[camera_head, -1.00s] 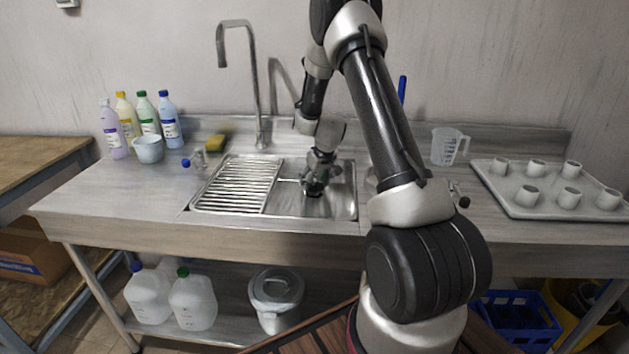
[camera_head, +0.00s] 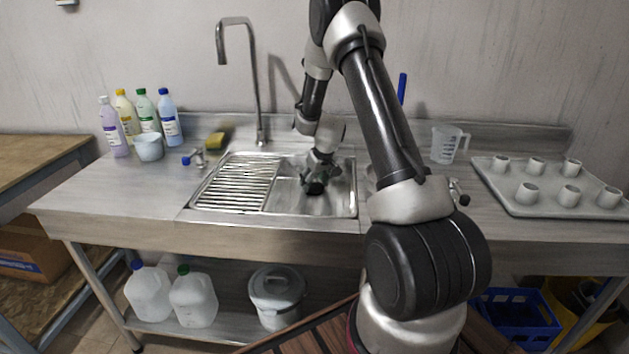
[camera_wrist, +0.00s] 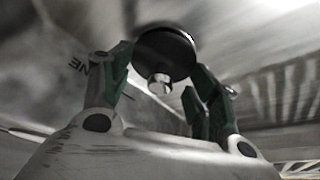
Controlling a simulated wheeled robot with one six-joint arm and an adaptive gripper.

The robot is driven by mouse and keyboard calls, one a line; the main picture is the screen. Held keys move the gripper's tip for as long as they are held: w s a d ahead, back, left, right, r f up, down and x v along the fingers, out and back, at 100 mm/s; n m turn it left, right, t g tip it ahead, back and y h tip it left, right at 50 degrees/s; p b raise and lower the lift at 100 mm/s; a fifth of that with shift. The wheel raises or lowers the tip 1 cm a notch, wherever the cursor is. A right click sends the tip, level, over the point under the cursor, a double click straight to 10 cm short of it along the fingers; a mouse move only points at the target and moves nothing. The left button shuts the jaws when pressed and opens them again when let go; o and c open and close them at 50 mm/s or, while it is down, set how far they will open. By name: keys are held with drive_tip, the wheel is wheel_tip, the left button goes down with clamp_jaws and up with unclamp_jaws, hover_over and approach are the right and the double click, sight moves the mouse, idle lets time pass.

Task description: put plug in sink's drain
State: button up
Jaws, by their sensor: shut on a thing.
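The plug is a black disc with a small silver knob; in the wrist view the plug (camera_wrist: 170,50) sits at the fingertips of my gripper (camera_wrist: 158,76), whose green-padded fingers are shut on it. In the head view my gripper (camera_head: 319,178) is over the bare basin on the right side of the steel sink (camera_head: 345,206), and the dark plug (camera_head: 316,188) is below it. I cannot tell whether the plug touches the basin floor. The drain cannot be made out in either view.
A ribbed drainboard (camera_head: 235,184) fills the sink's left part. The tall faucet (camera_head: 257,90) rises behind it. A yellow sponge (camera_head: 215,139), bowl (camera_head: 149,148) and several bottles stand left. A measuring jug (camera_head: 446,146) and a tray (camera_head: 520,203) of cups are right.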

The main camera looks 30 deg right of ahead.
drive_tip(key=shift+f, duration=0.35)
drive_tip(key=o, duration=1.1)
drive_tip(key=v, duration=1.2)
drive_tip(key=s+a+m+g+y, duration=0.1)
drive_tip(key=s+a+m+g, duration=0.15)
drive_tip(key=s, duration=0.75)
drive_tip(key=s+a+r+n+t, duration=0.1)
drive_tip(key=s+a+r, duration=0.3)
drive_tip(key=s+r, duration=0.6)
drive_tip(key=s+a+r+n+t+h, duration=0.1)
drive_tip(key=s+a+r, duration=0.2)
drive_tip(key=s+r, duration=0.8)
drive_tip(key=s, duration=0.4)
drive_tip(key=shift+s+a+r, duration=0.2)
drive_tip(key=shift+s+a, duration=0.15)
